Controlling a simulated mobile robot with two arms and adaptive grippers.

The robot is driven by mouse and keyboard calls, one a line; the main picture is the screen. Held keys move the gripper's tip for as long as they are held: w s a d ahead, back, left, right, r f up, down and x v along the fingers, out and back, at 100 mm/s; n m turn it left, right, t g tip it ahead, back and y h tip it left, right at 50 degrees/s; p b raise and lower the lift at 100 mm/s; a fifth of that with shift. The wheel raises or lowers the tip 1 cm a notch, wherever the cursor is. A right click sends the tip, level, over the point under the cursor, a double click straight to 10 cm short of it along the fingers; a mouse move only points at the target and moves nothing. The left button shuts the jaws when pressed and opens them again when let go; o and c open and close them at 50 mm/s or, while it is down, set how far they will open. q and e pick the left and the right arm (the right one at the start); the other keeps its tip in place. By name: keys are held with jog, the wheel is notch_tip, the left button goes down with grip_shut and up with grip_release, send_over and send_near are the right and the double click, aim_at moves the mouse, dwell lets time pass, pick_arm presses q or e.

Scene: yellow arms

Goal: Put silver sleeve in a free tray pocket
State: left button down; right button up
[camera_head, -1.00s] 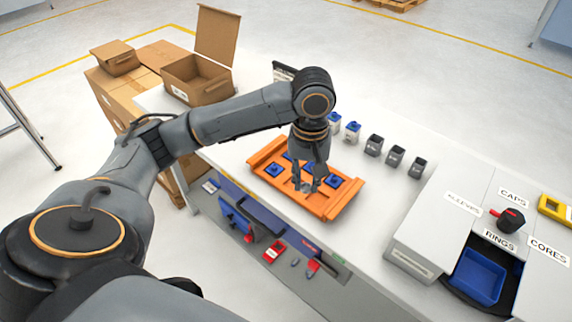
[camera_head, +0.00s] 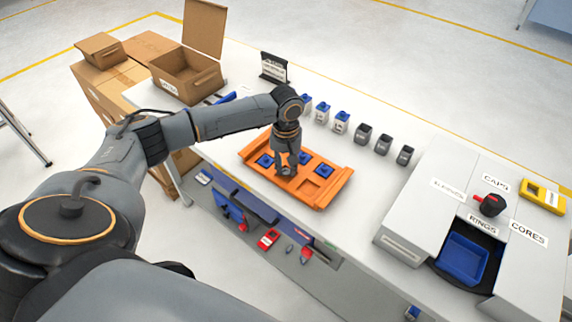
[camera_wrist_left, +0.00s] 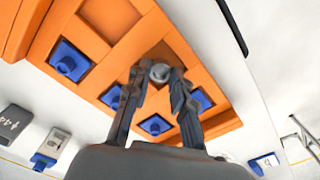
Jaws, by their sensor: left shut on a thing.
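The orange tray (camera_head: 318,198) lies on the white table and holds several blue square pieces, among them one at its left (camera_head: 265,160) and one at its right (camera_head: 323,171). My left gripper (camera_head: 287,172) points down over the tray's front middle. In the left wrist view, its fingers (camera_wrist_left: 160,78) are shut on the small round silver sleeve (camera_wrist_left: 160,71). The sleeve is at a tray pocket without a blue piece; I cannot tell whether it touches the floor. Another tray pocket (camera_wrist_left: 110,18) looks empty. My right gripper is not in view.
Small blue-topped containers (camera_head: 322,112) and dark grey containers (camera_head: 363,133) stand in a row behind the tray. A cardboard box (camera_head: 186,78) is at the back left. A white unit with a blue bin (camera_head: 463,258) stands at right. White table is clear between tray and unit.

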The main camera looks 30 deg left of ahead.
aim_at(286, 171)
pick_arm(q)
jog(key=shift+s+d+f, duration=0.1)
jog(key=shift+s+f, duration=0.05)
jog(key=shift+f, duration=0.05)
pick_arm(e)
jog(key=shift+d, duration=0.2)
pick_arm(q)
jog(key=shift+s+d+f, duration=0.15)
jog(key=shift+s+f, duration=0.25)
jog(key=shift+f, duration=0.2)
jog(key=c, duration=1.2)
grip_release()
jog(key=shift+o, duration=0.3)
jog(key=shift+w+f, duration=0.25)
jog(key=shift+w, duration=0.1)
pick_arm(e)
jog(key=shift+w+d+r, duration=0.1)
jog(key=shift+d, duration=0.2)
pick_arm(q)
jog(key=shift+r, duration=0.15)
jog(key=shift+r, duration=0.1)
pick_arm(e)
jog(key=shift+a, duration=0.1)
